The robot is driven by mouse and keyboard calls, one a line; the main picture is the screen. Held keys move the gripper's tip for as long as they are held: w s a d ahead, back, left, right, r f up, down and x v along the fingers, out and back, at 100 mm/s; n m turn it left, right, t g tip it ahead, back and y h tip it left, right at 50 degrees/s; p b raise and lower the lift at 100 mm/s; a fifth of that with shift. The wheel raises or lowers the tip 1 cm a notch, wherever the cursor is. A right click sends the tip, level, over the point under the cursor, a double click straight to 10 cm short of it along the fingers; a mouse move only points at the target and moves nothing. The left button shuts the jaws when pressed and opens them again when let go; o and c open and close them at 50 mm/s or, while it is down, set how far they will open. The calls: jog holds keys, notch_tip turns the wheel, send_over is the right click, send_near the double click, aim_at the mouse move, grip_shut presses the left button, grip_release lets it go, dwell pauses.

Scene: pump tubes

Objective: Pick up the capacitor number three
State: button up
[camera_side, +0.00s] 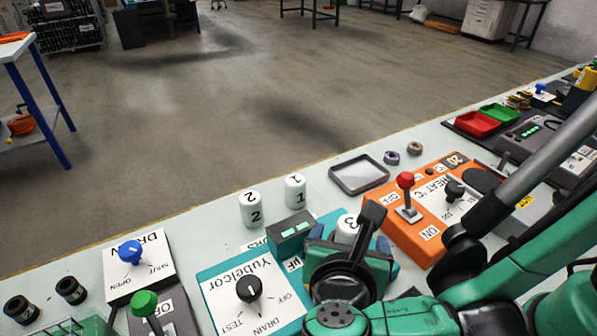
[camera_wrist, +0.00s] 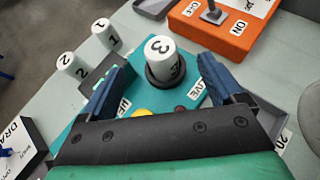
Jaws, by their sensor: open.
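Capacitor number three (camera_wrist: 163,60) is a white cylinder marked 3. It stands upright in a dark round socket on the teal panel in the wrist view. In the side view capacitor three (camera_side: 347,228) is partly hidden by my gripper. My gripper (camera_wrist: 158,88) is open, with a blue finger on each side and the capacitor showing in the gap beyond the fingertips. In the side view my gripper (camera_side: 350,245) is over the right part of the teal panel. I cannot tell whether a finger touches the capacitor.
Capacitors two (camera_side: 250,209) and one (camera_side: 295,191) stand behind the teal Yubelcor panel (camera_side: 215,273). An orange heater panel (camera_side: 393,218) with a red-knobbed lever (camera_side: 405,182) is close on the right. A grey tray (camera_side: 359,174) lies behind. A drain panel (camera_side: 155,258) is at left.

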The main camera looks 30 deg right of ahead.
aim_at(351, 225)
jog(key=shift+x, duration=2.65)
grip_shut()
jog(key=shift+r, duration=0.15)
